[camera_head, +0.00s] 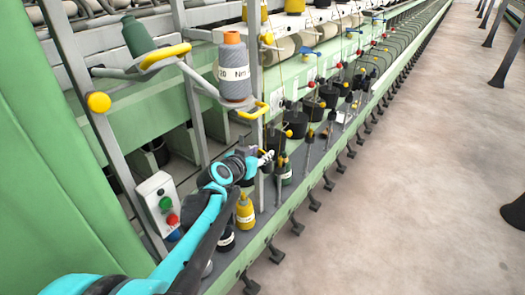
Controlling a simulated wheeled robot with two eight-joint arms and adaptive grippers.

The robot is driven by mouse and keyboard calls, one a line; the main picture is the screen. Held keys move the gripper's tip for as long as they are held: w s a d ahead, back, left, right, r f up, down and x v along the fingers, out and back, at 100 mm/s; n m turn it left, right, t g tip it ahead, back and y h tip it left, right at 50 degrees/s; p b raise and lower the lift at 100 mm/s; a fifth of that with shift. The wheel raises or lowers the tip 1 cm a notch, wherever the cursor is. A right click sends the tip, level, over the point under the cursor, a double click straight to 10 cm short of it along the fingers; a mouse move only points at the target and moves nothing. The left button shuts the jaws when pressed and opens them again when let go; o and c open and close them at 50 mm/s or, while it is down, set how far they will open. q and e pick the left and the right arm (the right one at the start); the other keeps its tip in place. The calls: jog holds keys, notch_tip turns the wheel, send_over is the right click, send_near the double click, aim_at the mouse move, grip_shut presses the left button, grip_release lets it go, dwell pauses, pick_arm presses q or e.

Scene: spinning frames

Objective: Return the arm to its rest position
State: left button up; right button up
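My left arm comes in from the lower left, cyan and black, and reaches up toward the row of spindles on the green spinning frame (130,133). My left gripper (265,158) is at its end, close to the vertical grey post and the spindle row. The gripper is small in the picture, and I cannot tell whether its fingers are open or shut or whether they touch anything. My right gripper is not in view.
A grey-blue bobbin (235,75) and a dark green bobbin (138,38) stand on holders above the arm. A yellow bobbin (245,213) stands below the gripper. A control box (160,208) with coloured buttons is left of the arm.

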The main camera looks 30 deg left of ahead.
pick_arm(q)
jog(key=s+d+f+m+g+h, duration=0.1)
jog(key=s+d+f+g, duration=0.15)
jog(key=s+d, duration=0.4)
jog(key=s+d+f+g+h, duration=0.1)
jog(key=s+d+f+h, duration=0.15)
jog(key=d, duration=0.65)
jog(key=s+d+f+g+y, duration=0.1)
jog(key=s+f, duration=0.1)
jog(key=s, duration=0.3)
jog(key=s+d+f+g+y, duration=0.1)
jog(key=s+d+f+g, duration=0.1)
jog(key=s, duration=0.4)
jog(key=shift+s+d+f, duration=0.15)
jog(key=shift+s+f, duration=0.15)
jog(key=shift+f, duration=0.55)
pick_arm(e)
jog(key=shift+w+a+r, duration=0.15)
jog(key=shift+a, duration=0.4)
